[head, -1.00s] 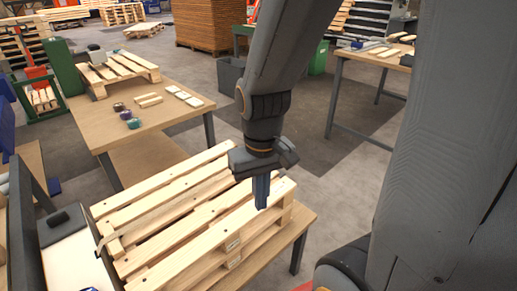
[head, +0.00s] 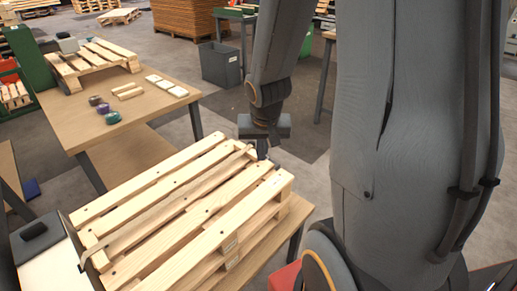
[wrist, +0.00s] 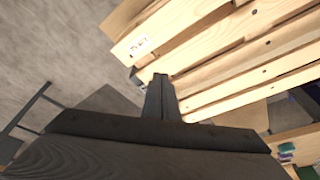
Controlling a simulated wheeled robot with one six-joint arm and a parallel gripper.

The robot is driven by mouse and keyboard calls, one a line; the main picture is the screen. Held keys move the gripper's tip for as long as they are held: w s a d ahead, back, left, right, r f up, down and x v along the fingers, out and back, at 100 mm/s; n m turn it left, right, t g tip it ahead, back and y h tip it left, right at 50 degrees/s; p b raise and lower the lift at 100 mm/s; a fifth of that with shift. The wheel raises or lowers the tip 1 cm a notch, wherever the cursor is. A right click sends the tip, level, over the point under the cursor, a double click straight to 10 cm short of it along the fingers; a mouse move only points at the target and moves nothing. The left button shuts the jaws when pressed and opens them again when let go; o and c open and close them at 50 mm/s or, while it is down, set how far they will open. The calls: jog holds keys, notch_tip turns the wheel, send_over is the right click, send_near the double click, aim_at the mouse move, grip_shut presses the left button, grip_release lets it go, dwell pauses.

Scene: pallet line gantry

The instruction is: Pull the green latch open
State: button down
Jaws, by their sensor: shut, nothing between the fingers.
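I cannot make out a green latch in either view. My gripper (head: 262,153) points down at the far right end of the wooden pallet (head: 185,190) on the near table. Its fingers are shut and hold nothing. In the wrist view the shut fingers of my gripper (wrist: 160,82) show just beside the end of the pallet boards (wrist: 205,50). I cannot tell whether they touch the wood. A light strap (head: 160,205) runs across the top of the pallet.
The near table's edge (head: 292,222) shows below the pallet. Behind it, a second table (head: 145,110) carries a smaller pallet (head: 90,62), several small coloured pieces and a green upright block (head: 32,62). A grey bin (head: 220,64) stands on the floor beyond.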

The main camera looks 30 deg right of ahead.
aim_at(249, 142)
jog(key=w+d+f+m+t+b, duration=0.2)
jog(key=w+d+f+m+t, duration=0.2)
jog(key=w+d+f, duration=0.3)
jog(key=w+d+m, duration=0.1)
jog(key=w+d, duration=0.2)
jog(key=d, duration=0.1)
jog(key=shift+w+m, duration=0.3)
jog(key=shift+f, duration=0.1)
jog(key=b+x, duration=0.1)
jog(key=x, duration=0.8)
jog(key=shift+a+f, duration=0.15)
jog(key=shift+f, duration=0.05)
jog(key=w, duration=0.1)
jog(key=w+a, duration=0.1)
jog(key=w, duration=0.1)
jog(key=shift+a+f, duration=0.15)
jog(key=shift+a, duration=0.1)
jog(key=shift+w+a, duration=0.25)
jog(key=shift+w, duration=0.25)
jog(key=shift+w+a+p, duration=0.25)
jog(key=shift+w+a, duration=0.05)
jog(key=shift+w, duration=0.55)
jog(key=shift+w+a+p, duration=0.2)
jog(key=shift+w+a, duration=0.15)
jog(key=shift+w, duration=0.55)
jog(key=shift+w+a+p, duration=0.25)
jog(key=shift+w+a, duration=0.05)
jog(key=shift+w, duration=0.55)
